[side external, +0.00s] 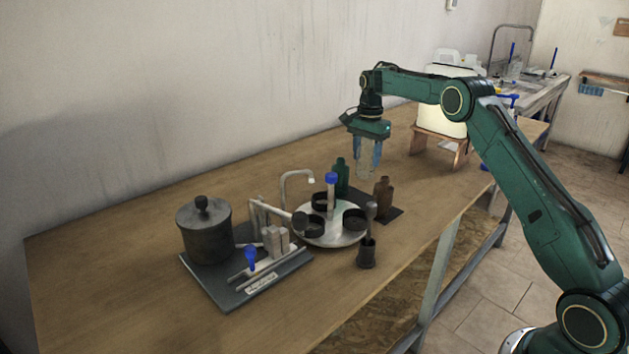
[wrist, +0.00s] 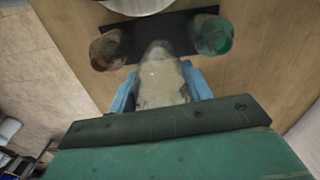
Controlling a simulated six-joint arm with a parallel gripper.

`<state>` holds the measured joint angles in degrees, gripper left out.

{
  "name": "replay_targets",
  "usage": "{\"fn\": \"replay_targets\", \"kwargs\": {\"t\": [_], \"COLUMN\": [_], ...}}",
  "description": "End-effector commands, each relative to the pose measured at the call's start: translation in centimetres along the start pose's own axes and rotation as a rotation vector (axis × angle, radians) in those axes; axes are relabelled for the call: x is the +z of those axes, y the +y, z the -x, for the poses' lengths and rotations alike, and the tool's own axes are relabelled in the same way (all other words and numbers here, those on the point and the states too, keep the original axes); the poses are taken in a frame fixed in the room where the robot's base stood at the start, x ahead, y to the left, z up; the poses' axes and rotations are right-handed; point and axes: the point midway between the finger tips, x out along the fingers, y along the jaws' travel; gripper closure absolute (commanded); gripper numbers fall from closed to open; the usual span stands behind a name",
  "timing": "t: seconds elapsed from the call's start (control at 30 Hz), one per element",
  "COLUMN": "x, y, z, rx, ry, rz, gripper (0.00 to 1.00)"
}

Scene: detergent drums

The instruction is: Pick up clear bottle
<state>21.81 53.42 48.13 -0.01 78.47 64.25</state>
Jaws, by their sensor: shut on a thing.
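The clear bottle (wrist: 160,80) is between the two blue fingers of my gripper (wrist: 163,92) in the wrist view. My gripper is shut on it. In the side view my gripper (side external: 368,157) points down, and the bottle (side external: 366,168) hangs upright between the fingers, above the table near the dark mat. A green bottle (side external: 341,178) and a brown bottle (side external: 383,198) stand on the dark mat (side external: 398,214). In the wrist view the brown bottle (wrist: 108,52) is at left and the green bottle (wrist: 213,36) at right.
A round plate (side external: 330,236) with dark cups and a blue-capped tube (side external: 331,190) stands left of the mat. A dark pot (side external: 203,230) sits further left. A dark cup with a brush (side external: 367,252) is near the front. A white drum (side external: 440,112) stands on a wooden stand behind.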

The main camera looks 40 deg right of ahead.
Motion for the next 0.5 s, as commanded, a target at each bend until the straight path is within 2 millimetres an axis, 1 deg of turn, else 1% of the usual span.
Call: {"fn": "replay_targets", "kwargs": {"t": [0.03, 0.1, 0.2, 0.27, 0.5], "x": [-0.1, -0.1, -0.1, 0.0, 0.0], "y": [-0.1, -0.1, -0.1, -0.1, -0.1], "z": [1.4, 3.1, 4.9, 6.0, 8.8], "rx": [-0.006, -0.006, -0.004, -0.004, -0.002], "ry": [0.003, 0.003, 0.002, 0.002, 0.001], "rz": [0.000, 0.000, 0.000, 0.000, 0.000], "gripper": [0.72, 0.72, 0.72, 0.72, 0.72]}}
